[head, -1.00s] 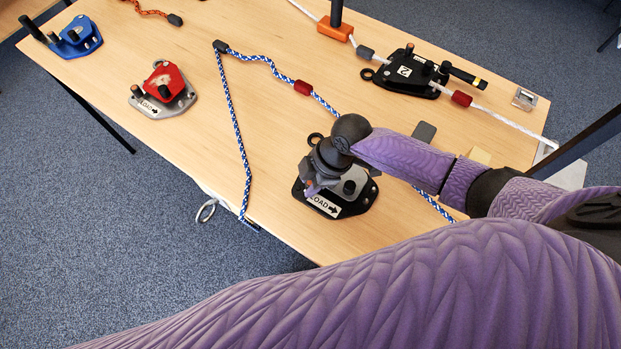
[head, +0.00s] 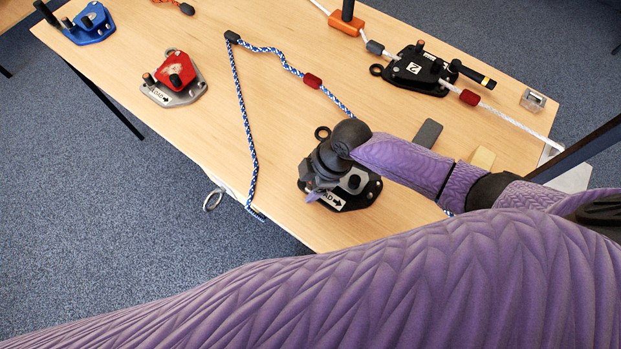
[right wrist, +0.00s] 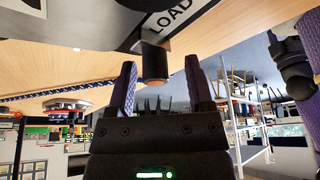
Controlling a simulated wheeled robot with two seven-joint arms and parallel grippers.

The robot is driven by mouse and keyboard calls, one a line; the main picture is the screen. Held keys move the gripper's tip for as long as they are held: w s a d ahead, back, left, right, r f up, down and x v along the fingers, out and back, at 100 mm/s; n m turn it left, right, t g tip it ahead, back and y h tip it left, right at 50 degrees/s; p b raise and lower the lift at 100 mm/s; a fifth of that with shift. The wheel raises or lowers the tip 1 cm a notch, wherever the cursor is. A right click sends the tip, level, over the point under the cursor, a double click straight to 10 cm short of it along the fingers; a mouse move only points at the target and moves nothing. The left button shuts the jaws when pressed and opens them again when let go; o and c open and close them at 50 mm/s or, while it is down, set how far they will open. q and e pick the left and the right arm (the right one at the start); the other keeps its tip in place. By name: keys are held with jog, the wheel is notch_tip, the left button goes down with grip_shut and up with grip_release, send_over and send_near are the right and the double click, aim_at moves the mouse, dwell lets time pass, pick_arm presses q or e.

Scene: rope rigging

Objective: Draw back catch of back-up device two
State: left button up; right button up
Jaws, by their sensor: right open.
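A black and grey rope device (head: 366,190) with a LOAD label and a dark knob (head: 354,183) sits near the table's front edge. My right gripper (head: 316,192) is over its left part and hides some of the label. In the right wrist view the two purple fingers of my right gripper (right wrist: 160,88) are apart, with a dark post (right wrist: 153,62) with a brownish end between their tips; contact cannot be told. Another black device (head: 412,72) with a white mark stands at the back right on a white rope. My left gripper is not in view.
A red device (head: 178,72) and a blue device (head: 90,25) stand on the left of the table (head: 215,140). A blue-white rope (head: 245,130) runs across the middle. A grey block (head: 428,133) and a yellowish block (head: 482,158) lie right of my gripper.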

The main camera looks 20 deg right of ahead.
jog(key=p+v, duration=0.4)
jog(key=v, duration=0.5)
jog(key=shift+r, duration=0.4)
jog(key=shift+d, duration=0.1)
